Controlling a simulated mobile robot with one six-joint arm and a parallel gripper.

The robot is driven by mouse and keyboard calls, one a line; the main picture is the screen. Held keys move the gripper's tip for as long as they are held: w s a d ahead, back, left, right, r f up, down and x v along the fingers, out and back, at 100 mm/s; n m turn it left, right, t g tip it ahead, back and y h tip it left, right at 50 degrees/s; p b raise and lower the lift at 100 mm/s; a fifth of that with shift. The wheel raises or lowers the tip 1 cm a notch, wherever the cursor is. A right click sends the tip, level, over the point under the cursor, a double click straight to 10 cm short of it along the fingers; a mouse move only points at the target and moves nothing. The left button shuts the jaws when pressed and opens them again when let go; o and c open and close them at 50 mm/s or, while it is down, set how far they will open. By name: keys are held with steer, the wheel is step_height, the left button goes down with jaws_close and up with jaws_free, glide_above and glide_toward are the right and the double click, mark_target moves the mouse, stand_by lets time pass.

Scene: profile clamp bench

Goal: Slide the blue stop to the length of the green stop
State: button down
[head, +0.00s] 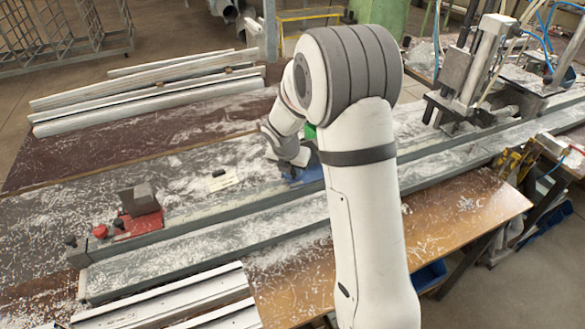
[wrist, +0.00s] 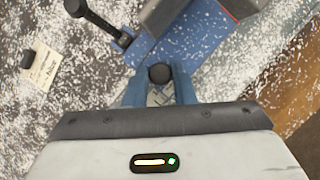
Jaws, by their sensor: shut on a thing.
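The blue stop (head: 304,174) sits on the grey rail at mid-bench, partly hidden behind my arm. In the wrist view its blue plate (wrist: 160,42) carries a black lever and a round black knob (wrist: 159,73). My gripper (wrist: 160,80) is shut on that knob, one finger on each side. In the head view my gripper (head: 291,160) reaches down at the blue stop. A small part of the green stop (head: 310,131) shows behind my wrist, beyond the blue stop; my arm hides the rest.
A red stop (head: 140,222) with a grey block sits at the rail's left end. A small card (head: 222,181) with a black object lies on the chip-strewn bench. A clamp machine (head: 475,75) stands at the right. Profiles (head: 150,85) lie at the back left.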

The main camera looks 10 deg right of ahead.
steer(key=shift+d+r+p, duration=0.15)
steer(key=shift+p, duration=0.45)
steer(key=shift+w, duration=0.1)
steer(key=c, duration=1.2)
jaws_free()
steer(key=shift+c, duration=0.2)
steer(key=v, duration=0.7)
steer(key=shift+s+r+b, duration=0.25)
steer(key=shift+b, duration=0.2)
